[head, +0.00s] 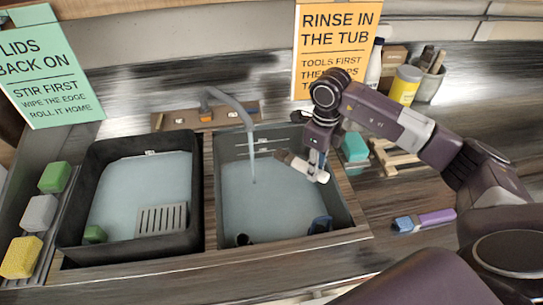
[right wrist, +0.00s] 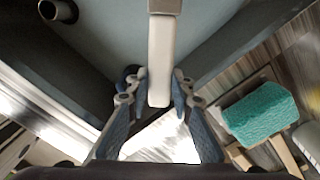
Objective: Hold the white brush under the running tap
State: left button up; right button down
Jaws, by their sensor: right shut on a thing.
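The white brush (head: 299,165) is in my right gripper (head: 315,160), above the right tub (head: 345,205) in the head view. Its bristle end points left toward the water stream (head: 253,155), with a small gap between them in the picture. The grey tap (head: 232,102) arches over this tub and runs down into its water. In the right wrist view the pale handle of the brush (right wrist: 160,60) lies between the fingers of my right gripper (right wrist: 158,88), which are shut on it. My left gripper is not in view.
The left tub (head: 72,205) holds water, a grey grate (head: 162,220) and a green piece. A blue-purple brush (head: 424,220) lies on the counter at right. A teal sponge (head: 355,148) sits on a wooden rack; a yellow jar (head: 405,85) stands behind. Sponges line the left edge.

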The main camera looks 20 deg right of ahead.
jog(key=s+d+r, duration=0.1)
jog(key=s+d+r+p, duration=0.1)
jog(key=s+r, duration=0.1)
jog(key=shift+s+d+r, duration=0.2)
jog(key=shift+s+r, duration=0.05)
jog(key=shift+s, duration=0.05)
